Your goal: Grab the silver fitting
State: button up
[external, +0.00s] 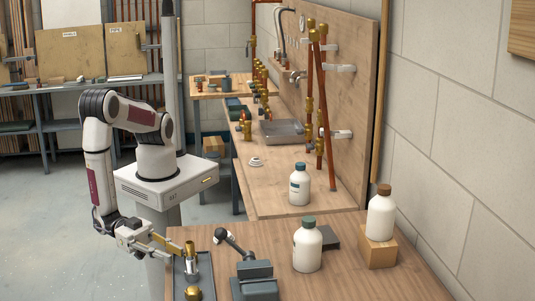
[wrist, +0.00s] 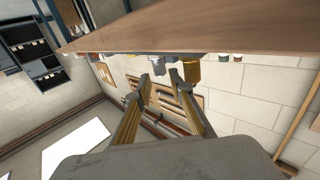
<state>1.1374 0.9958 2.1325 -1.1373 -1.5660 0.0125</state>
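The silver fitting (external: 191,266) stands upright in a dark tray (external: 178,284) at the near left of the wooden bench, with a brass piece at its top. My gripper (external: 175,254) is just left of it, fingers pointing right towards it. In the wrist view my gripper (wrist: 162,80) has its two fingers apart, with nothing held between them. A silvery piece (wrist: 158,67), probably the fitting, shows beyond the fingertips. A brass piece (wrist: 192,72) is beside it. I cannot tell whether a fingertip touches the fitting.
A brass fitting (external: 193,293) is at the tray's near end. A grey vise (external: 254,281) with a dark handle stands right of the tray. White bottles (external: 307,249) and a wooden block (external: 379,252) are farther right. The bench's near middle is clear.

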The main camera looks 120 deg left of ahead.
aim_at(190, 265)
jog(key=shift+w, duration=0.1)
jog(key=shift+w, duration=1.25)
jog(key=shift+w+d+f, duration=0.1)
jog(key=shift+w+f, duration=0.05)
jog(key=shift+w, duration=1.15)
jog(key=shift+w+f, duration=0.15)
jog(key=shift+w, duration=1.15)
grip_shut()
